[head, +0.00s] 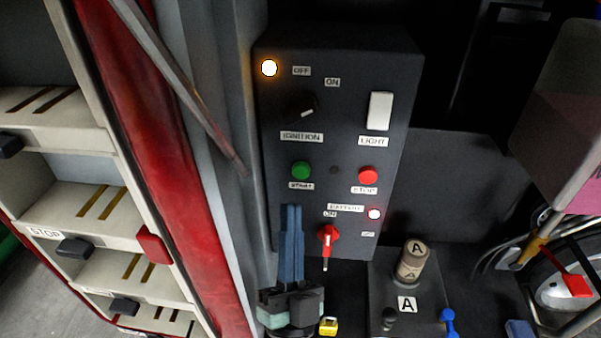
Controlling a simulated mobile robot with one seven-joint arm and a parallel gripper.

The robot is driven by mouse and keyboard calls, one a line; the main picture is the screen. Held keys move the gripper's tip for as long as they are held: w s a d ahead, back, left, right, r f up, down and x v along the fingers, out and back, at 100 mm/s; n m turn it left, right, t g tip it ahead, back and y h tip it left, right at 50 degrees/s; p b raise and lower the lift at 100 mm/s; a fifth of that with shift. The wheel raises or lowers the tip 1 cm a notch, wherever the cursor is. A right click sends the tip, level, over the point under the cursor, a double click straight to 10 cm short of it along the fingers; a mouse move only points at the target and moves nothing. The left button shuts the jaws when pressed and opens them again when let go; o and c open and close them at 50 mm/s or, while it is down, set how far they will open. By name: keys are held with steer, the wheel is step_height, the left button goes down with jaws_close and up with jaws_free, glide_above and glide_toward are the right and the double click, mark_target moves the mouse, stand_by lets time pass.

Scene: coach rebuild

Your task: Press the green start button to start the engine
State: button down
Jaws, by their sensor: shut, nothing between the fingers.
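The green start button (301,170) is on the dark control panel (335,55), above a label that reads START. Nothing covers the button in the head view. My gripper (291,210) is at the bottom of the panel, with its blue fingers pointing up and shut together, empty. Its fingertips appear just below the START label and a little left of the button, apart from it in the picture. I cannot tell how far the tips are from the panel face. The ignition knob (302,107) sits above the button, and an amber lamp (269,68) glows at the panel's upper left.
A red stop button (368,174) is right of the green one. A white light switch (380,110) is above it. A red battery key (327,237) stands out close right of my fingers, near a glowing white lamp (374,214).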

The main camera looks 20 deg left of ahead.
mark_target(298, 167)
steer(key=shift+w+a+b, duration=0.2)
steer(key=shift+w+b, duration=0.1)
steer(key=shift+w, duration=0.5)
steer(key=shift+w+a+b, duration=0.25)
steer(key=shift+w+b, duration=0.05)
steer(key=shift+w, duration=0.5)
steer(key=shift+w+a+b, duration=0.2)
steer(key=shift+w+b, duration=0.1)
steer(key=shift+w, duration=0.5)
steer(key=shift+w, duration=0.1)
steer(key=shift+w+a+b, duration=0.1)
steer(key=shift+w+b, duration=0.2)
steer(key=shift+b, duration=0.1)
steer(key=shift+w+a+b, duration=0.15)
steer(key=shift+w+b, duration=0.25)
steer(key=shift+w, duration=0.1)
stand_by(0.7)
steer(key=shift+s, duration=0.15)
steer(key=shift+s+d, duration=0.25)
steer(key=shift+s, duration=0.5)
steer(key=shift+s+p, duration=0.1)
steer(key=shift+p, duration=0.2)
